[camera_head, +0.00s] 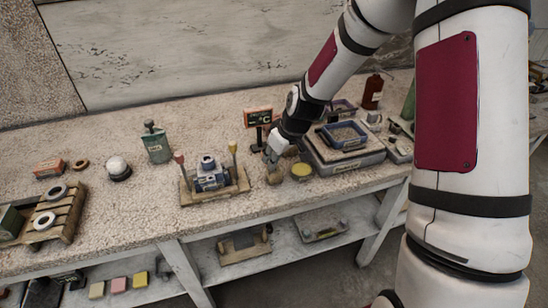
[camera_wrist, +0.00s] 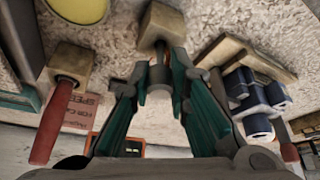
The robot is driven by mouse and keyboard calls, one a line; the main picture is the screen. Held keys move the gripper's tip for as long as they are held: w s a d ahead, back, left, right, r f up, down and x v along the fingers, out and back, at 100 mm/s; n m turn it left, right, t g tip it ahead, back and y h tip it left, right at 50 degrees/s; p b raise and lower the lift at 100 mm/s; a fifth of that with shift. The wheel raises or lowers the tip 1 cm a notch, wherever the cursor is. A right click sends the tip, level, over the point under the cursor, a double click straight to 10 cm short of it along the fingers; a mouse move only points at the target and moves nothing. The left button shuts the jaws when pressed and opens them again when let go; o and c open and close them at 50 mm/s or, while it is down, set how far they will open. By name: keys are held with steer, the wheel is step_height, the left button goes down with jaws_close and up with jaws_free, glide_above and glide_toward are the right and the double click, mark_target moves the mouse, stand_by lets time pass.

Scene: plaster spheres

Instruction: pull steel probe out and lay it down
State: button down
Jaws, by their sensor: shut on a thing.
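My gripper (camera_head: 273,156) is low over the bench, right of the blue vise. In the wrist view its teal fingers (camera_wrist: 157,84) are closed around the thin steel probe (camera_wrist: 160,50). A short length of the probe shows between the fingertips and a small wooden block (camera_wrist: 161,24). The block also shows under the gripper in the head view (camera_head: 275,177). The probe's end meets the block; I cannot tell how deep it sits. The rest of the probe is hidden by the fingers.
A yellow disc (camera_head: 301,171) lies close right of the block, beside stacked trays (camera_head: 343,155). The blue vise (camera_head: 211,177) stands on a wooden base at left, with upright handled tools. An orange-and-black sign (camera_head: 258,118) stands behind. Bench at front left (camera_head: 130,215) is bare.

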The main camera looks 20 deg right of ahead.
steer(key=shift+f, duration=0.6)
steer(key=c, duration=1.4)
jaws_free()
steer(key=shift+c, duration=0.2)
steer(key=shift+r+p, duration=0.95)
steer(key=shift+r, duration=1.05)
